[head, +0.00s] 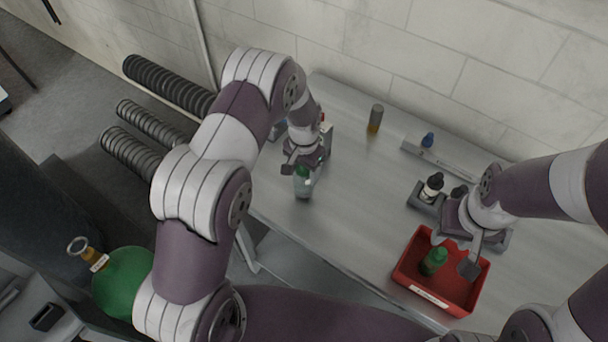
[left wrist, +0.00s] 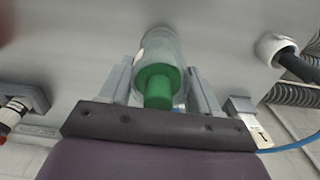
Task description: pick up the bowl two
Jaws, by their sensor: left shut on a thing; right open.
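No bowl can be made out in either view. My left gripper (head: 305,166) is shut on a clear bottle with a green cap (head: 302,188), over the left part of the table. The left wrist view shows the bottle (left wrist: 162,50) between the two fingers, its green cap facing the camera. Whether the bottle touches the table is hard to tell. My right gripper (head: 458,251) is open above the red tray (head: 408,275). A green bottle (head: 433,261) is in the tray, beside the right gripper's fingers; they do not hold it.
The grey table (head: 345,210) is clear in its middle. A dark-capped bottle (head: 432,187) stands in a black holder near my right arm. A grey-and-amber vial (head: 375,119) and a small blue item (head: 427,140) are near the wall.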

